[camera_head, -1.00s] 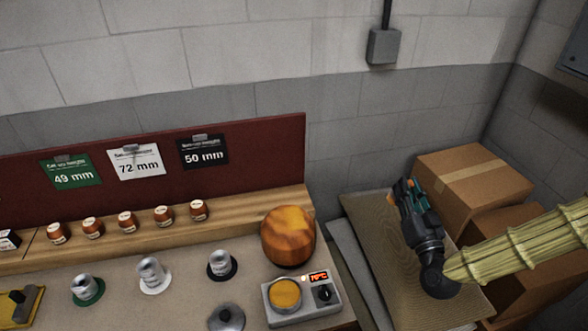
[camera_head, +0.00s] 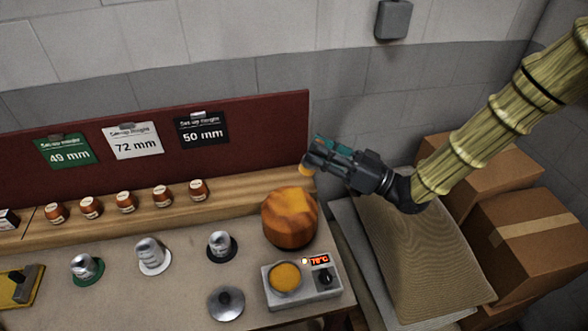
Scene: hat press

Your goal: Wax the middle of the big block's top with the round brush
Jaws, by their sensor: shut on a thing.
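The big block (camera_head: 289,226) is a rounded orange-brown wooden form at the right end of the bench, with a lighter orange patch on its top. My gripper (camera_head: 317,156) is above and slightly right of the block, reaching in from the right. It is shut on the round brush (camera_head: 306,170), whose small orange tip points down. The brush looks apart from the block's top; the exact gap is hard to tell. Most of the brush is hidden by the fingers. The wax pot (camera_head: 285,276), with orange wax, sits in a grey heater in front of the block.
The heater (camera_head: 325,285) has a lit red display. A grey lid (camera_head: 226,302) lies left of it. Several metal cups on coloured discs and a shelf of small brown jars (camera_head: 125,202) stand left. Cardboard boxes (camera_head: 535,235) are at the right. A red board with height cards stands behind.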

